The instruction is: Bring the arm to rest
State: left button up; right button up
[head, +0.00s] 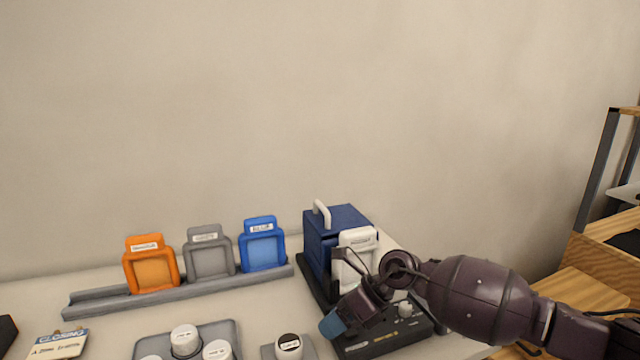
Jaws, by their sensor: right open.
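My right arm comes in from the right, and its gripper (340,318) hangs over the front of a dark device with a blue box (333,224) and a pale handle. The gripper is open, with a blue fingertip at its lower left, and I see nothing held in it. A white labelled frame (357,238) stands upright at the front of the blue box, partly hidden behind my gripper and wrist. My left gripper is not in view.
A grey rail (190,293) holds an orange frame (150,265), a grey frame (209,253) and a blue frame (262,244). In front are a grey tray (228,328) with white-capped containers, a black-topped container (288,346) and a notepad (58,345). A wooden shelf unit (600,240) stands right.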

jog(key=s+a+r+m+t+y, duration=0.5)
jog(key=s+m+t+y, duration=0.15)
jog(key=m+y, duration=0.35)
jog(key=s+d+f+m+t+h, duration=0.25)
jog(key=d+m+h, duration=0.4)
jog(key=m, duration=0.35)
jog(key=s+d+f+m+t+h, duration=0.2)
jog(key=d+f+m+t+h, duration=0.15)
jog(key=d+m+h, duration=0.45)
jog(key=s+d+f+m+t+h, duration=0.2)
jog(key=d+f+m+h, duration=0.3)
jog(key=m, duration=0.6)
jog(key=s+d+f+m+g, duration=0.2)
jog(key=s+d+m+g, duration=0.15)
jog(key=s, duration=0.45)
jog(key=s+d+f+m+g, duration=0.2)
jog(key=s+d+g, duration=0.15)
jog(key=s, duration=0.45)
jog(key=s+d+f+m+g, duration=0.3)
jog(key=s+g, duration=0.1)
jog(key=s, duration=0.4)
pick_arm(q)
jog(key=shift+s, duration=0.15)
pick_arm(e)
jog(key=w+f+t, duration=0.7)
jog(key=f+t, duration=0.1)
jog(key=f, duration=0.1)
jog(key=shift+a+f+n, duration=0.2)
jog(key=shift+a+n, duration=0.1)
jog(key=shift+n, duration=0.15)
